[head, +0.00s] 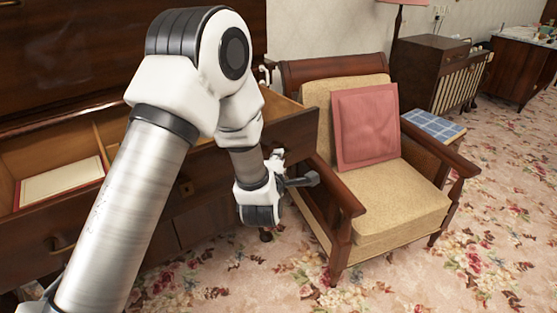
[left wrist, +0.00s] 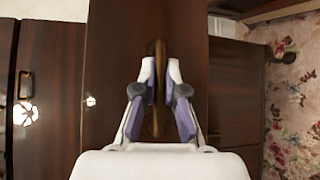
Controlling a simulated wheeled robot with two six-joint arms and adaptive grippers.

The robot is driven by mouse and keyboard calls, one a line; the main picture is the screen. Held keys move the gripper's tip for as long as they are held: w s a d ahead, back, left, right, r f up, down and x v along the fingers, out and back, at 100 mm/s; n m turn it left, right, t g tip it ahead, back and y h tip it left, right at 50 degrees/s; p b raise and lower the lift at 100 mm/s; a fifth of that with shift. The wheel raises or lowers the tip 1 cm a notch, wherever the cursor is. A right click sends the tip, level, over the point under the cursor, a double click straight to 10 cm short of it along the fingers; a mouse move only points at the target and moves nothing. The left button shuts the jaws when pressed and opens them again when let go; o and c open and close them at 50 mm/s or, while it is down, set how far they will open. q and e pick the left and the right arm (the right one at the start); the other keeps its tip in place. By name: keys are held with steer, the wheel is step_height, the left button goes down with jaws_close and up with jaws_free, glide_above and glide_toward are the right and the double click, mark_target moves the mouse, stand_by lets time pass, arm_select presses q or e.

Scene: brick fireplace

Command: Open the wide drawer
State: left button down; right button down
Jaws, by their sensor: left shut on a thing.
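The wide drawer (head: 130,215) is dark wood and stands pulled out from its cabinet, with its pale divided inside showing. A brass handle (head: 60,243) is on the left part of its front. My left gripper (left wrist: 160,75) is shut on another brass handle (left wrist: 159,48) on the drawer front, seen in the left wrist view. In the head view my left arm crosses the drawer and hides part of it; the grip itself is not clear there. My right gripper is not in view.
A pale book or paper (head: 62,183) lies in the drawer's left part. A wooden armchair (head: 385,215) with a pink cushion (head: 365,126) stands close at the drawer's right end. A low cabinet (head: 432,70) is behind it. Floral carpet (head: 440,275) is clear in front.

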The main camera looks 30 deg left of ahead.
arm_select(q)
steer(key=c, duration=1.2)
jaws_free()
steer(key=v, duration=0.7)
steer(key=shift+s, duration=0.25)
